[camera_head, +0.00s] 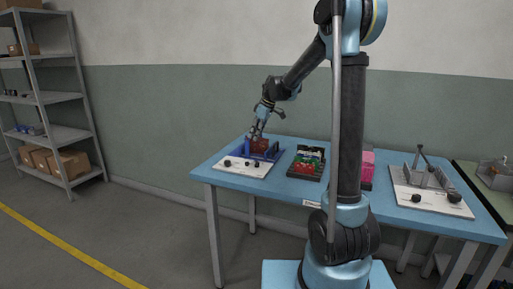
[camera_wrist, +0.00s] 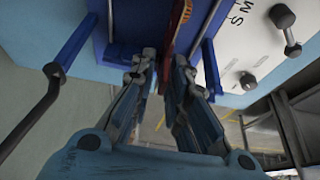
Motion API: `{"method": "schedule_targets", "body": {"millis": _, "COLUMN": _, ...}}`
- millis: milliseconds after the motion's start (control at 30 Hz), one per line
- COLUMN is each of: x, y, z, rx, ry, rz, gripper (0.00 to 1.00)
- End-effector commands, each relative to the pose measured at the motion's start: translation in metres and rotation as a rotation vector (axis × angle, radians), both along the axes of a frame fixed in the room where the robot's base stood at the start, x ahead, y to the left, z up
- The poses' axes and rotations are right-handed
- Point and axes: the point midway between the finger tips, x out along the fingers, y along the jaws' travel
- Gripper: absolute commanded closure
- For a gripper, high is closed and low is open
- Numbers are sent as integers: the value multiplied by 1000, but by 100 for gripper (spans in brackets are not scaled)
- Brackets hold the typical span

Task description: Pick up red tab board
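The red tab board (camera_wrist: 177,32) shows edge-on in the wrist view, standing in a blue fixture (camera_wrist: 125,22). In the head view the board (camera_head: 259,146) is a dark red patch in the blue fixture (camera_head: 270,154) on the left part of the table. My gripper (camera_wrist: 165,62) reaches down to the fixture, with its two fingers on either side of the board and close to it. I cannot tell whether both fingers touch the board. The gripper (camera_head: 256,137) also shows in the head view, where its tips partly hide the board.
The fixture sits on a white panel (camera_head: 238,167) with black knobs. To its right on the blue table (camera_head: 285,184) are a dark tray (camera_head: 305,174) of green and red parts, a pink item (camera_head: 368,160) and another white panel (camera_head: 425,205) with a grey lever device.

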Motion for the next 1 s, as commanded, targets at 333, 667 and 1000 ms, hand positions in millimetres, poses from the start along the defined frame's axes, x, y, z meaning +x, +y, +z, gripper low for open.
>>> {"method": "schedule_targets", "body": {"millis": 333, "x": 3, "y": 11, "z": -31, "rx": 0, "ry": 0, "rz": 0, "gripper": 85}}
{"method": "schedule_targets", "body": {"millis": 667, "x": 3, "y": 10, "z": -31, "rx": 0, "ry": 0, "rz": -1, "gripper": 100}}
{"method": "schedule_targets", "body": {"millis": 1000, "x": 3, "y": 10, "z": -30, "rx": 0, "ry": 0, "rz": -2, "gripper": 100}}
